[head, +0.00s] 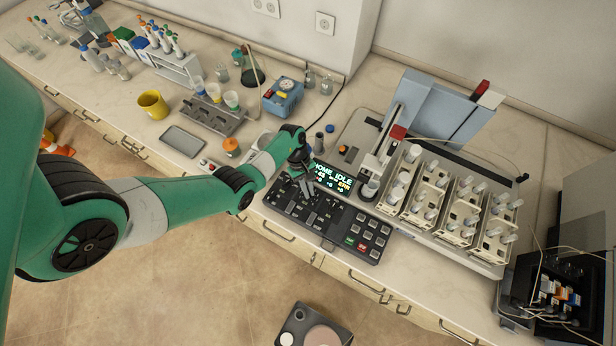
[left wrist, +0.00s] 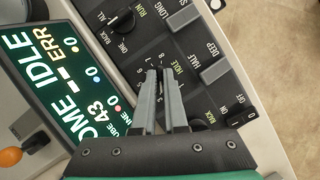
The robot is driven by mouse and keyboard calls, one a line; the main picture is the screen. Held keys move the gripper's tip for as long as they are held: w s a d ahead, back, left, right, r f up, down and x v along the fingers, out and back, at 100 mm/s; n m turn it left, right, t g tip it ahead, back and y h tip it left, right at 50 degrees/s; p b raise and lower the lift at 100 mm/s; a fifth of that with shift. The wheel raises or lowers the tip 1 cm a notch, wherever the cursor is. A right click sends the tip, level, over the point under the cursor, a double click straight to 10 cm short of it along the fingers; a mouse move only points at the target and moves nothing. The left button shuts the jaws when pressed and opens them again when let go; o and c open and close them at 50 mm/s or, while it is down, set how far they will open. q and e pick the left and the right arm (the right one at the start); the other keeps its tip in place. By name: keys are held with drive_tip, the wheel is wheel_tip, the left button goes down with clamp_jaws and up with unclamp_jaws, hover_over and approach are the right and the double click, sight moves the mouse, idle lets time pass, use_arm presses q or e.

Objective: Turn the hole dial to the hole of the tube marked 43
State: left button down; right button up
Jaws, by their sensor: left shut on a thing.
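The black control panel (head: 290,213) lies on the bench in front of the spectrometer, with its lit display (head: 333,178). In the left wrist view the display (left wrist: 62,70) reads HOME IDLE, 43 and ERR. My left gripper (head: 306,192) is down at the panel; in the left wrist view its grey fingers (left wrist: 162,85) are shut on the hole dial, beside the HOLE label. The dial itself is mostly hidden by the fingers, so its setting cannot be read. Racks (head: 428,190) of capped tubes stand to the right; tube numbers are too small to read. My right gripper is not in view.
Another knob marked ALL, ONE and RUN (left wrist: 122,22) and grey switches (left wrist: 214,70) sit close to the fingers. Keypad buttons (head: 368,232) lie to the right. An orange-capped jar (head: 231,148) and small bottles stand behind my left arm.

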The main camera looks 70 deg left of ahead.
use_arm(q)
drive_tip(key=shift+m, duration=0.6)
drive_tip(key=shift+g, duration=0.3)
drive_tip(key=c, duration=1)
unclamp_jaws()
drive_tip(key=shift+o, duration=0.2)
drive_tip(key=shift+r, duration=0.1)
drive_tip(key=p+v, duration=0.2)
drive_tip(key=v, duration=0.9)
drive_tip(key=shift+a+r, duration=0.2)
